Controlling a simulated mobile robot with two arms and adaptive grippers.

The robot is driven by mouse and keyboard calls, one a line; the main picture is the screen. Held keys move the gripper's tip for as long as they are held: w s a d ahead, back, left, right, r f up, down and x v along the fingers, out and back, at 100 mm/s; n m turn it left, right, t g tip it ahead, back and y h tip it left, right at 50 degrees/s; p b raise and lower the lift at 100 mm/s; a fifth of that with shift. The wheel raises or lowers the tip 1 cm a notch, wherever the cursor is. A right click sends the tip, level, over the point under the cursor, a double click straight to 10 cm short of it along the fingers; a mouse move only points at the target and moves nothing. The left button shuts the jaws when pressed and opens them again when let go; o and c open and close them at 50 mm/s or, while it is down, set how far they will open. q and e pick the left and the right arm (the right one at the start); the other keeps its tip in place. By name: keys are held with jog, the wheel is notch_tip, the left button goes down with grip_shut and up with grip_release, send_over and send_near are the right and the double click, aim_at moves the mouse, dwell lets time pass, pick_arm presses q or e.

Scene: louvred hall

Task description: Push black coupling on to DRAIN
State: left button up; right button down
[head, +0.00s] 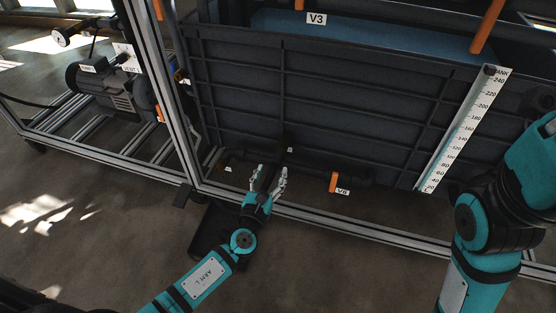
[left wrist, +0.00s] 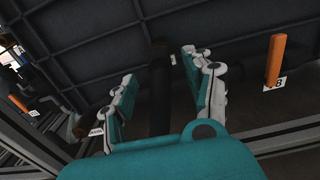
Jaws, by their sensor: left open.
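My left gripper (head: 270,172) is open at the foot of the dark tank, with its fingers pointing toward the tank wall. In the left wrist view a black cylinder, which looks like the black coupling (left wrist: 159,95), stands between the spread fingers (left wrist: 158,85); contact with them cannot be told. In the head view it is a dark shape hard to separate from the gripper. A dark pipe end with a brownish face (left wrist: 79,126) shows left of the fingers, beside a partly hidden label. I cannot read any DRAIN label. My right gripper is out of view; only its arm shows.
A metal frame rail (head: 350,227) runs along the tank's foot. A black tray (head: 202,240) lies on the floor under my left arm. A motor (head: 105,88) stands at left.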

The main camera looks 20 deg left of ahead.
aim_at(275, 166)
pick_arm(q)
jog(key=shift+w+d+b, duration=0.1)
jog(key=shift+w+b, duration=0.4)
jog(key=shift+w, duration=2.6)
grip_shut()
